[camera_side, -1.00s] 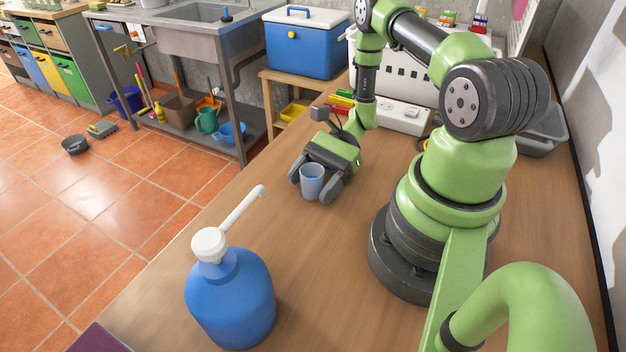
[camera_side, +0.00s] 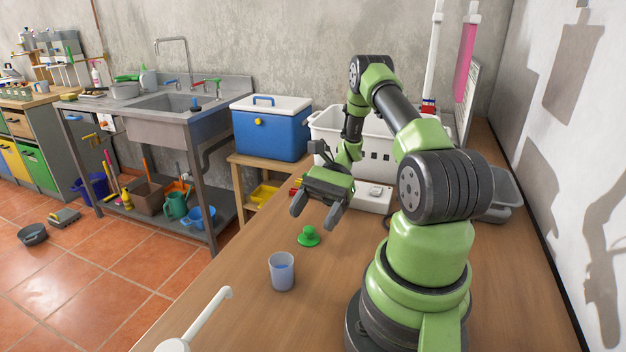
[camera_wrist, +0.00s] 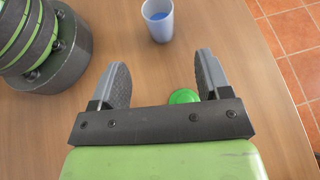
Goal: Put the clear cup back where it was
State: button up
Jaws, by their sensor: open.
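The clear cup (camera_side: 281,272) stands upright on the wooden table, with something blue inside. The wrist view also shows the cup (camera_wrist: 158,18) at the top, beyond my fingertips. My gripper (camera_side: 317,209) is open and empty, behind the cup in the side view and apart from it. In the wrist view my gripper (camera_wrist: 162,75) has its two fingers wide apart with bare table between their tips.
A small green knobbed object (camera_side: 308,237) sits on the table between cup and gripper. A pump spout (camera_side: 205,316) rises at the front. The table's left edge is near the cup.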

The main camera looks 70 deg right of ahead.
jog(key=w+a+r+n+g+h, duration=0.1)
jog(key=a+r+n+h, duration=0.35)
jog(key=r, duration=0.35)
jog(key=w+a+r+n+g+h, duration=0.1)
jog(key=w+a+r+n+h, duration=0.25)
jog(key=r, duration=0.55)
jog(key=s+a+r+n+t+h, duration=0.2)
jog(key=s+a+r+n+t, duration=0.4)
jog(key=s+a, duration=0.3)
jog(key=shift+s+a+r+n+t+h, duration=0.35)
jog(key=shift+s+r+n, duration=0.25)
jog(key=shift+r+n, duration=0.25)
